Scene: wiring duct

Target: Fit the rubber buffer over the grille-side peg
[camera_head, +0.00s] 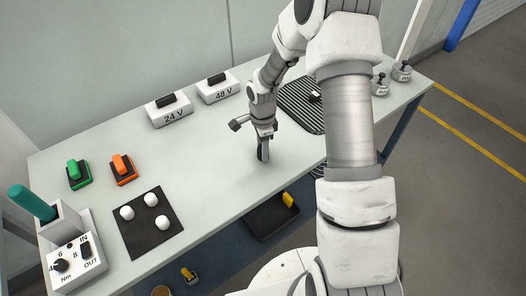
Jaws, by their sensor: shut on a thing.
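My gripper (263,155) points down, low over the middle of the table. It is shut on a small dark thing between its fingertips. The thing is mostly hidden by the fingers, and I cannot tell for sure that it is the rubber buffer. The black ribbed grille (292,99) lies behind and to the right of my gripper, partly hidden by my arm. A small dark and white piece (314,96) shows on the grille. I cannot make out a grille-side peg for certain.
Blocks marked 24 V (169,111) and 48 V (218,88) stand at the back. Green (78,174) and orange (123,169) switches, a black mat (148,240) with white balls and a dial box (78,265) are left. Two metal weights (402,72) stand right. The table middle is clear.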

